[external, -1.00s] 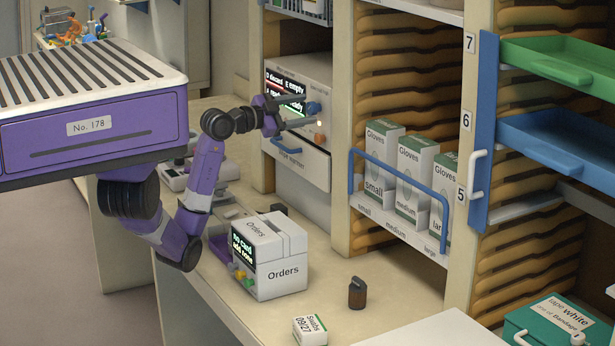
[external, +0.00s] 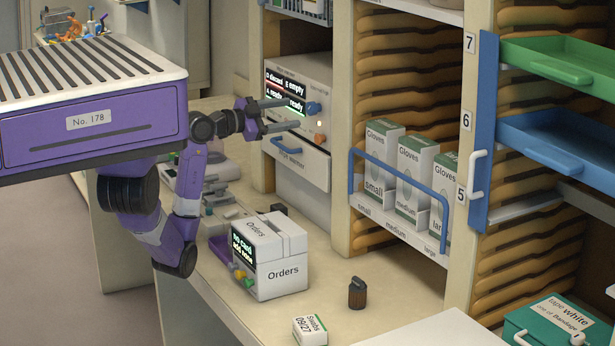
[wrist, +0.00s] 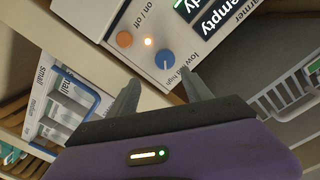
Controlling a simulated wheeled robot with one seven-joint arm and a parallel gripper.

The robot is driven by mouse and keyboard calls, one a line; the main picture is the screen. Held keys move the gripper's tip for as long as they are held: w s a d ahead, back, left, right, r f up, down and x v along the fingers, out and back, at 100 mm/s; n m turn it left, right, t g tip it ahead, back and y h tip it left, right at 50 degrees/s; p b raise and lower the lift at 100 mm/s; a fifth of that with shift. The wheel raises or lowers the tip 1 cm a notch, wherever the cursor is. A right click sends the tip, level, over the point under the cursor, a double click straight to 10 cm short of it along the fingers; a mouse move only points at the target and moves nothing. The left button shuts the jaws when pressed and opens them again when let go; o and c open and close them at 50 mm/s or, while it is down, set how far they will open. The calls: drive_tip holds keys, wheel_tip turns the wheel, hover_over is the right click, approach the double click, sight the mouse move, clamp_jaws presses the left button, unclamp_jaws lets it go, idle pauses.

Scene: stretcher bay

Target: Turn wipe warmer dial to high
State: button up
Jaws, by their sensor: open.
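The wipe warmer (external: 318,82) is a white unit in the shelf bay with a lit display. Its blue dial (external: 313,108) is on the right of the front and also shows in the wrist view (wrist: 166,58). The words low and high are printed beside it; a small pale mark is on the dial, but its exact setting is hard to read. My gripper (external: 292,113) is open in front of the panel. In the wrist view its fingers (wrist: 160,80) are spread to either side of the dial, apparently short of it and empty.
The orange on/off button (external: 320,138) and a lit indicator (external: 319,123) are close to the dial. The warmer's drawer (external: 300,163) is below. Glove boxes (external: 382,160) behind a blue rail (external: 400,172) stand right. The Orders box (external: 284,273) is on the counter below.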

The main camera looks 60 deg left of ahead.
sight(309, 110)
drive_tip(key=shift+w+a+f+n+y+p, duration=0.1)
drive_tip(key=shift+w+a+n+p, duration=0.15)
drive_tip(key=shift+w+n+p, duration=0.95)
drive_tip(key=shift+w+a+f+n+y+p, duration=0.1)
drive_tip(key=shift+w+a+n+p, duration=0.1)
drive_tip(key=shift+w+n+p, duration=1.05)
drive_tip(key=shift+w+a+f+n+y+p, duration=0.1)
drive_tip(key=shift+w+a+n+p, duration=0.15)
drive_tip(key=shift+w+n+p, duration=0.95)
drive_tip(key=shift+s, duration=0.1)
